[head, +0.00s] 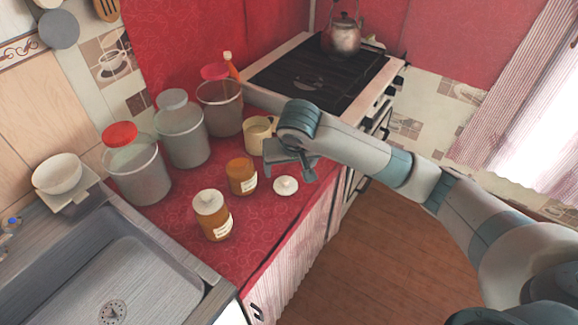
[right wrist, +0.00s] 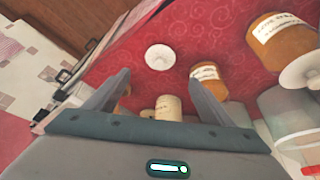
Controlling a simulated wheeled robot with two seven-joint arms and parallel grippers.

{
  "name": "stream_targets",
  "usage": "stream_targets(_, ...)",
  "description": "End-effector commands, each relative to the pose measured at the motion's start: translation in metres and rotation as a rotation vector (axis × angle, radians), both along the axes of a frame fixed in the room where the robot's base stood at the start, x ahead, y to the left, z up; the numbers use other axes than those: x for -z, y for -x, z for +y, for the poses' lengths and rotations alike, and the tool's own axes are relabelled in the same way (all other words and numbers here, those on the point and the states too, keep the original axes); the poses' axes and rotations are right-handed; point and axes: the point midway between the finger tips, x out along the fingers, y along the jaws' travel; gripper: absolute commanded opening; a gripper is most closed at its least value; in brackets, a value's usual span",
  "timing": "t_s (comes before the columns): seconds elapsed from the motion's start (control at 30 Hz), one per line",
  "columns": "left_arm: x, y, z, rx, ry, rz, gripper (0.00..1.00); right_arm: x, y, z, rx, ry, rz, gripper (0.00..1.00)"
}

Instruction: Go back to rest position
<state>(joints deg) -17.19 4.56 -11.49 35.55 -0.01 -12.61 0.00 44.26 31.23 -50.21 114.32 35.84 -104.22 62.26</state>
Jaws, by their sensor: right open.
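My right gripper (head: 290,167) is above the red counter (head: 187,210) near its front edge, beside the stove. Its two fingers are apart and empty in the right wrist view (right wrist: 155,95). A white lid (head: 286,186) lies on the counter just below it; it also shows in the right wrist view (right wrist: 160,57). An amber jar without a lid (head: 241,177) stands left of the gripper. Another amber jar with a white lid (head: 213,215) stands nearer the sink. A cream mug (head: 258,135) stands behind the gripper. My left gripper is not in the head view.
Several clear canisters (head: 138,173) line the back of the counter. A stove (head: 318,75) with a kettle (head: 341,38) is beyond the gripper. A sink (head: 120,275) and a white bowl (head: 57,173) are at left. Open wooden floor (head: 370,255) lies at right.

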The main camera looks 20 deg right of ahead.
Motion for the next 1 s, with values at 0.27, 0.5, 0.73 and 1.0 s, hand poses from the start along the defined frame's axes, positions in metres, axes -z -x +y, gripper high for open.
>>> stream_targets(0.27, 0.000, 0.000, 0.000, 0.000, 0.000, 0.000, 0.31, 0.000, 0.000, 0.000, 0.000, 0.000, 0.000, 0.76)
stream_targets(0.5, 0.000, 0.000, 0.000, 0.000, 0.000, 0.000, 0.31, 0.011, 0.010, 0.009, -0.032, -0.015, 0.006, 0.76)
stream_targets(0.73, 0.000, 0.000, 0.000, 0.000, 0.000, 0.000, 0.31, 0.044, 0.044, 0.034, -0.130, -0.065, 0.015, 0.76)
stream_targets(1.0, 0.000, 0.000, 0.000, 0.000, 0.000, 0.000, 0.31, 0.085, 0.102, 0.057, -0.242, -0.132, 0.008, 0.76)
